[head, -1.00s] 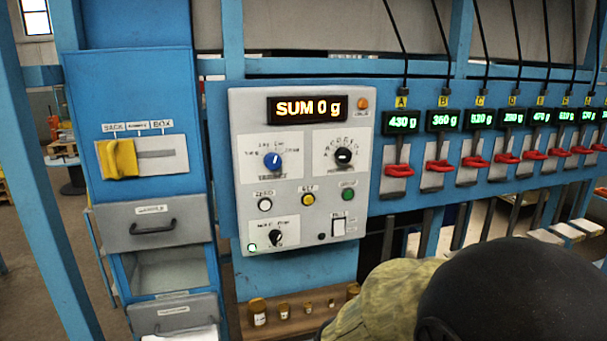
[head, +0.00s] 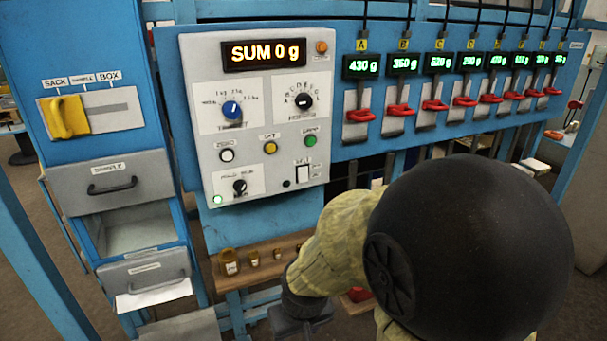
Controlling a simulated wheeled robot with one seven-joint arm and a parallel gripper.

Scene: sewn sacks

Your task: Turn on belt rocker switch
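The white belt rocker switch (head: 303,173) sits at the lower right of the grey control panel (head: 192,75), under a small label that seems to read BELT. A small dark round lamp (head: 286,183) is just left of it. I cannot tell which way the rocker is tipped. My arm, in a camouflage sleeve with a large black round joint, is at the lower right of the head view. The dark end of my arm, with my gripper (head: 301,313), is low, below the panel and apart from the switch. Its fingers are not clear.
The panel's display (head: 263,54) reads SUM 0 g. Knobs and round buttons surround the switch. Red levers (head: 361,115) under green displays run along the right. Sample drawers (head: 108,188) stand left.

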